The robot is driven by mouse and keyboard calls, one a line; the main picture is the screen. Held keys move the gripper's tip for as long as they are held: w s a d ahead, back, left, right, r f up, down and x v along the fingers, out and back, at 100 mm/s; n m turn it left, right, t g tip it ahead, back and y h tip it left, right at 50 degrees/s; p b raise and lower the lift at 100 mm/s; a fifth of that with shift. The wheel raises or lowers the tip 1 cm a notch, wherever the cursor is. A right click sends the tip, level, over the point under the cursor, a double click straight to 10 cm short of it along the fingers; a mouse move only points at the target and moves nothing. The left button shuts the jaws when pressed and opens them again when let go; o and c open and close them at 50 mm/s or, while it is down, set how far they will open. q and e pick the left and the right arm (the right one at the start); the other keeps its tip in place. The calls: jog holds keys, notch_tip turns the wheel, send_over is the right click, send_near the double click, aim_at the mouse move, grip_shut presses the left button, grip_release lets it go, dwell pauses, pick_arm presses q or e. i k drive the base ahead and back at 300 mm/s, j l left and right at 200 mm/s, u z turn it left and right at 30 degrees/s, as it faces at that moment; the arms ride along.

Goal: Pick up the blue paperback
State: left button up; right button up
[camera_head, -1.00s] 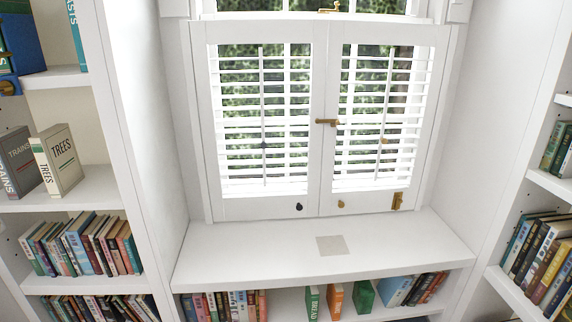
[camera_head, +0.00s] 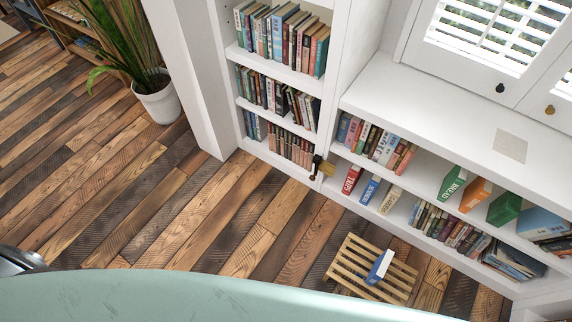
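A blue book with white page edges (camera_head: 380,266) lies on a small slatted wooden stool (camera_head: 350,270) on the floor, right of centre near the bottom. Another blue book (camera_head: 370,190) stands on the low shelf, between a red book (camera_head: 352,179) and a cream one (camera_head: 391,199). I cannot tell from the view whether either is a paperback. Neither of my grippers shows in the head view.
White bookcases (camera_head: 333,95) full of books stand behind the stool. A small dark and brass-coloured item (camera_head: 319,168) juts out at the bookcase corner. A potted plant (camera_head: 157,98) stands at the upper left. The plank floor (camera_head: 190,215) left of the stool is clear.

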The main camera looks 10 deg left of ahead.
aim_at(379, 269)
jog(key=k+l+z, duration=0.15)
jog(key=z, duration=0.25)
jog(key=k+l+z, duration=0.25)
jog(key=z, duration=0.15)
